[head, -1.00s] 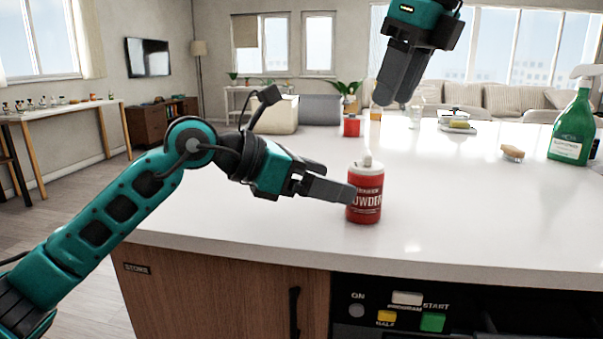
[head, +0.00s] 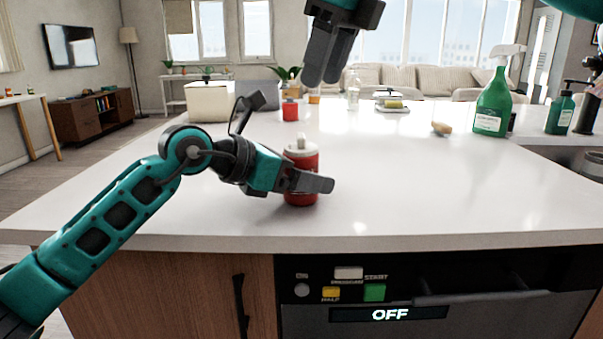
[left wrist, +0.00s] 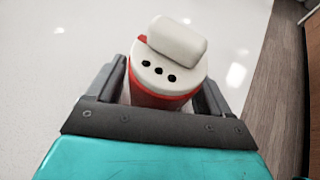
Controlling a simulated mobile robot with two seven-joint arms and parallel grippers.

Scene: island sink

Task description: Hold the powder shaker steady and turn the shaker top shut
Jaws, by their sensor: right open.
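The red powder shaker (head: 301,160) stands upright on the white counter in the head view. Its white top (head: 301,146) has a raised block. In the left wrist view the shaker top (left wrist: 165,75) shows three dark holes, with the white block (left wrist: 178,38) across its far side and a small red mark beside it. My left gripper (head: 318,184) has its fingers on both sides of the red body, below the top, and appears closed on it; one finger hides part of the label. My right gripper (head: 324,75) is open and empty, pointing down above and beyond the shaker.
A smaller red container (head: 290,111) stands farther back. The counter (head: 400,190) around the shaker is clear. Its front edge is close, above a panel reading OFF.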

